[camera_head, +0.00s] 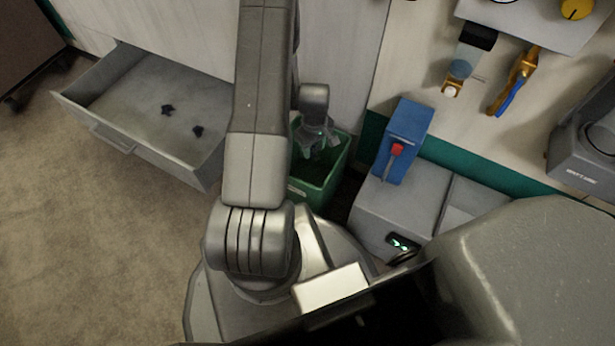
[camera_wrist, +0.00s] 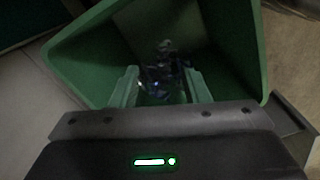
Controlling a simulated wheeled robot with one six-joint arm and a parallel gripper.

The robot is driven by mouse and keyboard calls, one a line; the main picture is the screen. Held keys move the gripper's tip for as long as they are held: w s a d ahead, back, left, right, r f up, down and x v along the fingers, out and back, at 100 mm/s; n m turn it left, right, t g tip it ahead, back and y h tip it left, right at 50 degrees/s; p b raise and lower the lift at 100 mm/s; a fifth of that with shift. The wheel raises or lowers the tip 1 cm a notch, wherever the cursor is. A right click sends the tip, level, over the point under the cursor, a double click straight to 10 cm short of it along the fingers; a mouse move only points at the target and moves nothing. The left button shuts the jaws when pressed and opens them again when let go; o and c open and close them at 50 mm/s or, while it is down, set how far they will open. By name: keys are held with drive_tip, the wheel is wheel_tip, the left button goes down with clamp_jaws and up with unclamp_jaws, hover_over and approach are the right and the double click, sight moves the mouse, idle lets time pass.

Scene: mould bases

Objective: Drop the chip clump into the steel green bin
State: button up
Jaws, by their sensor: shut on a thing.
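The green bin (camera_head: 326,178) stands on the floor behind my arm in the head view. In the wrist view the bin (camera_wrist: 85,62) fills most of the picture, its opening facing the camera. My gripper (camera_head: 316,142) is over the bin's opening, pointing down. In the wrist view my gripper (camera_wrist: 162,88) is shut on the dark, jagged chip clump (camera_wrist: 163,72), which shows between the two fingers. The clump is hard to make out in the head view. The bin's floor is dim and partly hidden.
An open grey drawer (camera_head: 101,127) at the left holds two dark clumps (camera_head: 168,110) (camera_head: 198,131). Tools, including orange-and-blue pliers (camera_head: 515,80), lie on the bench. Carpet is clear at left.

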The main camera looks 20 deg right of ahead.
drive_tip(key=o, duration=1)
drive_tip(key=shift+o, duration=0.2)
wheel_tip(320, 180, up, 14)
drive_tip(key=p, duration=0.4)
drive_tip(key=shift+p, duration=0.35)
drive_tip(key=shift+f, duration=0.2)
wheel_tip(320, 180, down, 13)
drive_tip(key=b, duration=0.4)
drive_tip(key=shift+f+b, duration=0.15)
drive_tip(key=shift+b, duration=0.25)
wheel_tip(320, 180, up, 3)
drive_tip(key=shift+p, duration=1.1)
drive_tip(key=shift+r, duration=0.5)
